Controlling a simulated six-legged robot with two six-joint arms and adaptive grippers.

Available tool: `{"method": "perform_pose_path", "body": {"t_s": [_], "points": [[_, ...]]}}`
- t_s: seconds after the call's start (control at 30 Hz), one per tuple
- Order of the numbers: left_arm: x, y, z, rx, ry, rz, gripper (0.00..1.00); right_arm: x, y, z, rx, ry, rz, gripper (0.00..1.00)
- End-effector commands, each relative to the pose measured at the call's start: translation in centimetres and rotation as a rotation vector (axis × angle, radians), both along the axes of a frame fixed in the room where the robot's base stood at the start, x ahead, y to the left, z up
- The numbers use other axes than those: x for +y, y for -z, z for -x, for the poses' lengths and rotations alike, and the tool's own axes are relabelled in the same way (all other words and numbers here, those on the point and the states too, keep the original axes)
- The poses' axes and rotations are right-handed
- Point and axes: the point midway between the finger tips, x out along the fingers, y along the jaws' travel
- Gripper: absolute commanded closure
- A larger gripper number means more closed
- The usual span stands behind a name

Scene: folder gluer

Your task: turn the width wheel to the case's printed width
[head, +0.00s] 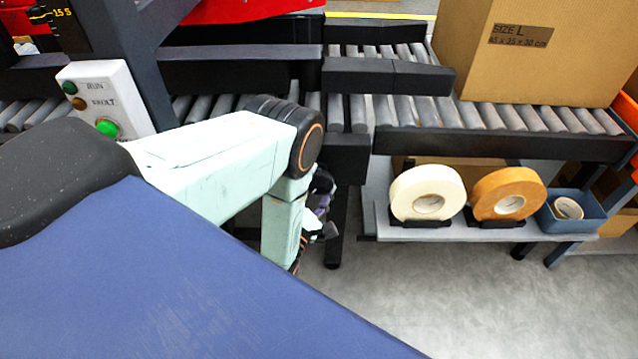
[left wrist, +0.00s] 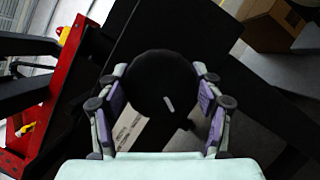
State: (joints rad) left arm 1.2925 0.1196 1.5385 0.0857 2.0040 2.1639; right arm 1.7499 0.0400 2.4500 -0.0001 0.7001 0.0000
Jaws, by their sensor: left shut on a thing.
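The cardboard case (head: 560,70) stands on the rollers at the upper right of the head view. Its printed label (head: 519,36) reads SIZE L with a line of dimensions in cm; the first number is hard to read. In the left wrist view the black round width wheel (left wrist: 160,80) with a short pale mark sits between the purple-padded fingers of my left gripper (left wrist: 160,102), which is shut on it. A pale printed strip (left wrist: 129,129) lies beside the wheel, too small to read. In the head view my left gripper (head: 322,208) is partly hidden by its arm, and the wheel is hidden.
A control box (head: 105,98) with lit green button stands left. Dark rails and conveyor rollers (head: 440,112) run across the back. A shelf (head: 400,234) below holds a white tape roll (head: 408,192), a tan roll (head: 490,194) and a blue bin (head: 585,224). Floor in front is clear.

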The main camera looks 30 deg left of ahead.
Motion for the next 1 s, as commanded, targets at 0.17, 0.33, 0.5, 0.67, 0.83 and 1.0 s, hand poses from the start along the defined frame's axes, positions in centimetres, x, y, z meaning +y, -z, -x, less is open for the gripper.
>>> {"method": "perform_pose_path", "body": {"t_s": [0.17,0.33,0.5,0.67,0.83,1.0], "points": [[0.02,0.01,-0.01,-0.004,-0.001,0.009,0.66,0.0,0.02,0.0,0.0,0.0,0.0,0.42],[0.02,0.0,-0.01,-0.004,-0.001,0.009,0.65,0.0,0.02,-0.01,0.0,0.0,0.0,0.42],[0.03,-0.01,-0.01,-0.004,0.0,0.008,0.28,0.0,0.02,0.0,0.0,0.0,0.0,0.42],[0.03,-0.01,-0.01,-0.004,0.0,0.007,0.15,0.0,0.02,0.0,0.0,0.0,0.0,0.42],[0.02,-0.02,-0.01,-0.004,0.0,0.007,0.1,0.0,0.02,-0.01,0.0,0.0,0.0,0.42],[0.02,-0.01,0.0,-0.004,0.0,0.007,0.1,0.0,0.02,0.0,0.0,0.0,0.0,0.42]]}}
